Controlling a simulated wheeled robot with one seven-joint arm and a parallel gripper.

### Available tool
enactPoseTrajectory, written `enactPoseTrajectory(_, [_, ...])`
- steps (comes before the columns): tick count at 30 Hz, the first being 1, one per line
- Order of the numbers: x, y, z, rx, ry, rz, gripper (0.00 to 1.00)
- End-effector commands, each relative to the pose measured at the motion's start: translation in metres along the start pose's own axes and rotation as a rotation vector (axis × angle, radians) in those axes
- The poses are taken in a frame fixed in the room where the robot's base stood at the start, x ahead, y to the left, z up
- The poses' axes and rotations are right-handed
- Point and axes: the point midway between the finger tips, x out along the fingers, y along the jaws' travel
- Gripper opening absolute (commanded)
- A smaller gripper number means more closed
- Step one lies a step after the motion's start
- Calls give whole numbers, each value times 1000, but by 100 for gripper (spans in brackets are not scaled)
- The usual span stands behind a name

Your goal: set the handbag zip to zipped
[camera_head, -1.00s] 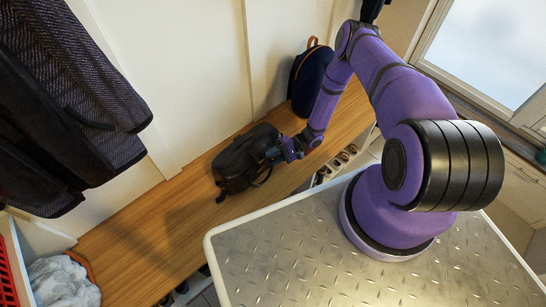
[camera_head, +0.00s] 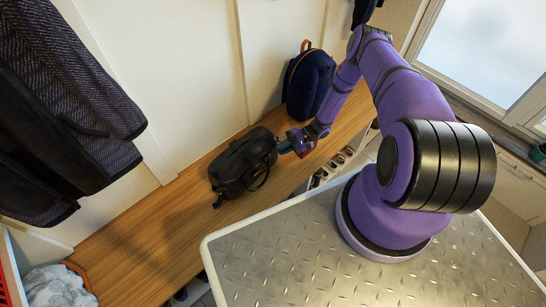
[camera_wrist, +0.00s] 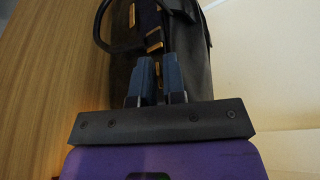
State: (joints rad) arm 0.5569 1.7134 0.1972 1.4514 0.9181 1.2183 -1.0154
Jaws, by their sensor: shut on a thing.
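The black handbag (camera_head: 242,166) stands on the wooden bench, its strap looping down the front side. In the wrist view the handbag (camera_wrist: 195,60) fills the middle, with a dark handle loop and brass-coloured fittings (camera_wrist: 154,40) near my fingertips. My gripper (camera_head: 281,147) is at the handbag's right end. In the wrist view its two blue fingers (camera_wrist: 156,62) are close together, shut on a small part of the handbag at its zip end. The held part is mostly hidden between the fingers, and how far the zip is closed is too small to tell.
A navy backpack (camera_head: 308,84) stands farther back on the wooden bench (camera_head: 140,250), beside my arm. Shoes (camera_head: 335,165) sit in cubbies below the bench's front edge. Dark coats (camera_head: 60,110) hang at the left. The bench left of the handbag is clear.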

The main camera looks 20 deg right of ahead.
Motion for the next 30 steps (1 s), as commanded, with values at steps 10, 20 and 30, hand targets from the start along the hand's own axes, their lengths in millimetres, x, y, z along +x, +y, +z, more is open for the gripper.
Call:
enactPoseTrajectory(10, [-18,0,-8,0,0,1,0])
enactPoseTrajectory(20, [-18,0,-8,0,0,1,31])
enactPoseTrajectory(30, [-34,0,-8,0,4,1,31])
